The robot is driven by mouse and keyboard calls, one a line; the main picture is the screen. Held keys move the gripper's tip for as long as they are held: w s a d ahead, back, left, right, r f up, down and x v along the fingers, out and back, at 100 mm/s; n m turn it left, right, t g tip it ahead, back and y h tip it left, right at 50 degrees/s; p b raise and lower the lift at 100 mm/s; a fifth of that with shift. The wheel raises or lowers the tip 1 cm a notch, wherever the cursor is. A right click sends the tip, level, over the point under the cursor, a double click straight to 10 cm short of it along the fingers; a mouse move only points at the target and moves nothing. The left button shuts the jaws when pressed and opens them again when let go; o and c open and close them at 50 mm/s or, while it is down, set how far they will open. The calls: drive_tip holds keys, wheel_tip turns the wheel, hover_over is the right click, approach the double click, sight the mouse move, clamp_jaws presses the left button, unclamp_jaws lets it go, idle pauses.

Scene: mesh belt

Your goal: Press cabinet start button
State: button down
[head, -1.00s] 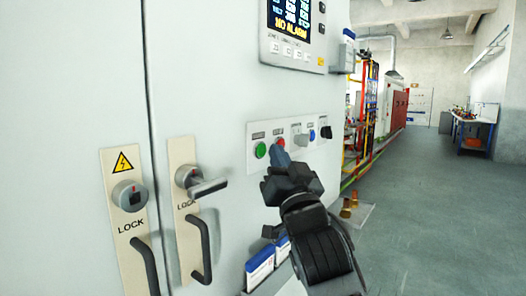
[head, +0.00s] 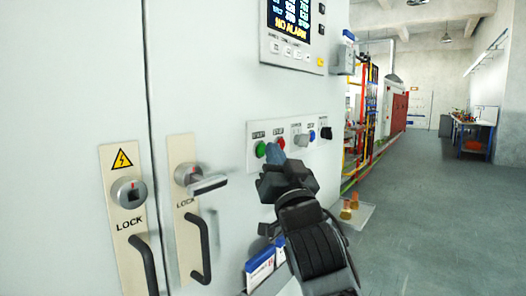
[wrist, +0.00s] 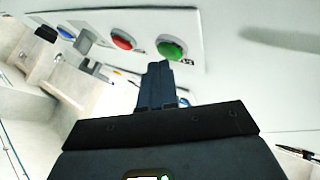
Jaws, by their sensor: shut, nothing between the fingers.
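The cabinet (head: 225,75) has a light button panel (head: 315,150) on its front. The green button (head: 260,149) is at the panel's left end, with the red button (head: 281,143) to its right. In the wrist view the green button (wrist: 171,48) is just beyond my fingertips and slightly right of them, and the red button (wrist: 122,40) is to the left. My gripper (head: 273,152) is shut and empty, its blue-grey fingertips close to the green button's right side. In the wrist view my gripper (wrist: 157,68) points toward the panel; I cannot tell whether it touches.
More controls, including a blue button (head: 311,135) and a black knob (head: 326,132), are right of the red one. A display (head: 290,22) is above. Lock handles (head: 205,183) stick out at left. Blue-and-white binders (head: 262,262) are below. Open floor lies right.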

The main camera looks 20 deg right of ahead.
drive_tip(key=shift+w+a+b, duration=0.3)
drive_tip(key=shift+w+b, duration=0.1)
idle(0.4)
drive_tip(key=shift+s, duration=0.1)
drive_tip(key=shift+s+d+p, duration=0.5)
drive_tip(key=shift+s+p, duration=0.05)
drive_tip(key=shift+s, duration=0.15)
drive_tip(key=s+d+p, duration=0.1)
drive_tip(key=s, duration=0.1)
drive_tip(key=s+d+p, duration=0.2)
drive_tip(key=shift+p, duration=0.3)
idle(0.4)
idle(0.3)
